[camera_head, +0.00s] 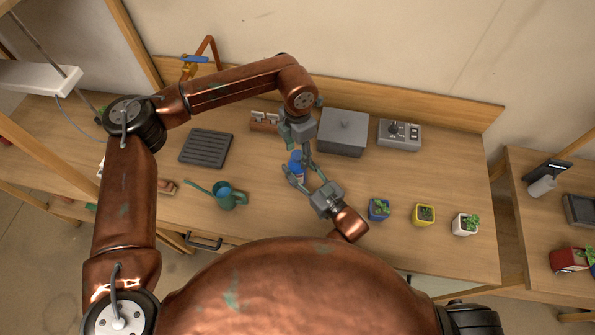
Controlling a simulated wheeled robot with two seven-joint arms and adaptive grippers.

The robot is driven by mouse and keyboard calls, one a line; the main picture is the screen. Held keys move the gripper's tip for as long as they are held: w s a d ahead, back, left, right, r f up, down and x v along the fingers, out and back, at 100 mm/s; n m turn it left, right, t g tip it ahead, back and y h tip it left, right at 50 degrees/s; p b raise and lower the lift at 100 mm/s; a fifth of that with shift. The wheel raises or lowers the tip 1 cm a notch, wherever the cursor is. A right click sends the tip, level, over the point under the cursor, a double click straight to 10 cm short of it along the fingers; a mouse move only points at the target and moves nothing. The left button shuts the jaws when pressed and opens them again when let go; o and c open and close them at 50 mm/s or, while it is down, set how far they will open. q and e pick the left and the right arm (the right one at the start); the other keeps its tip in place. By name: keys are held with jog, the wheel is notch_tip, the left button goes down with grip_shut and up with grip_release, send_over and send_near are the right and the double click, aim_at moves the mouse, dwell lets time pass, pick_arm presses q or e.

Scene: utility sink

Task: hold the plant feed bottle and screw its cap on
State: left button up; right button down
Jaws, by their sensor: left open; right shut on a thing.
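The plant feed bottle (295,162) is small and blue and stands near the middle of the bench, partly hidden by gripper fingers. My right gripper (303,178) reaches in from the lower right and is shut on the bottle. My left gripper (302,158) comes down from above, open, with its fingers close to the bottle's upper part. I cannot tell the cap apart from the bottle at this size, nor whether the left fingers touch it.
A grey box (343,133) and a control panel (399,134) stand behind to the right. A ribbed black tray (206,148) and a green watering can (228,197) are to the left. Potted plants in blue (378,210), yellow (424,215) and white (465,225) line the front right.

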pick_arm(q)
notch_tip(320, 180, up, 12)
dwell(0.5)
pick_arm(e)
jog(key=c, duration=1)
grip_release()
jog(key=v, duration=1.2)
